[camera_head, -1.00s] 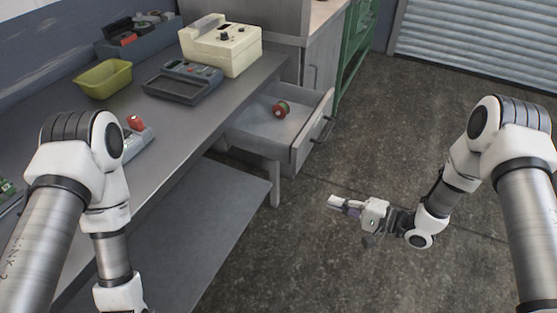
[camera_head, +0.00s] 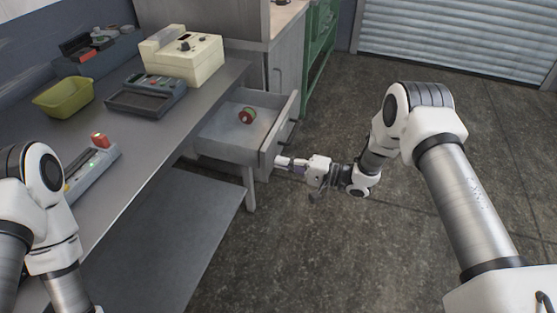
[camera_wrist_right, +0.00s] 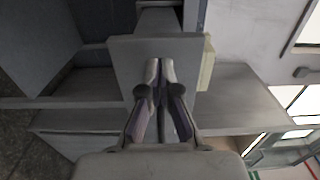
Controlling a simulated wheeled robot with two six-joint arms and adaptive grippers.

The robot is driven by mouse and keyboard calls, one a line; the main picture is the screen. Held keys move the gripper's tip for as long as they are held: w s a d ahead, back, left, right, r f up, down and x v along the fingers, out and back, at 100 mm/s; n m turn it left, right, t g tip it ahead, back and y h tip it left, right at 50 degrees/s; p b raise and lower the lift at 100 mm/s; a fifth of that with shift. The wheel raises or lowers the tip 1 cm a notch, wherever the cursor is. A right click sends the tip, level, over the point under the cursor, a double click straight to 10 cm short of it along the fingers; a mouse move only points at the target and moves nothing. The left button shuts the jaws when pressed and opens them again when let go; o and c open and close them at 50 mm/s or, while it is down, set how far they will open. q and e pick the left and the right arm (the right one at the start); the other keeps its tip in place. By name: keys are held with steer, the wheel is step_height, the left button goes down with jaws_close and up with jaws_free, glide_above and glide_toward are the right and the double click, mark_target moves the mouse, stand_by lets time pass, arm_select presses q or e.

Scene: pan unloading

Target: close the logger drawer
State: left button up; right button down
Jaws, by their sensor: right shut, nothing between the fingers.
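The logger drawer (camera_head: 223,141) stands pulled out from under the right end of the grey bench. A small red and green round object (camera_head: 247,116) lies inside it. My right gripper (camera_head: 281,161) is shut and empty, its fingertips close to the drawer front's lower part. In the right wrist view, the shut fingers (camera_wrist_right: 159,66) point at the grey drawer front (camera_wrist_right: 125,66); I cannot tell whether they touch it. My left gripper is outside the head view; only that arm shows at the left.
On the bench (camera_head: 160,132) stand a cream device (camera_head: 181,56), a grey device (camera_head: 146,95), a yellow-green bin (camera_head: 63,97) and a long grey device with a red top (camera_head: 92,168). A lower shelf (camera_head: 165,225) lies below. The floor to the right is clear.

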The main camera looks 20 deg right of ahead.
steer(key=shift+x, duration=0.75)
steer(key=shift+a, duration=0.1)
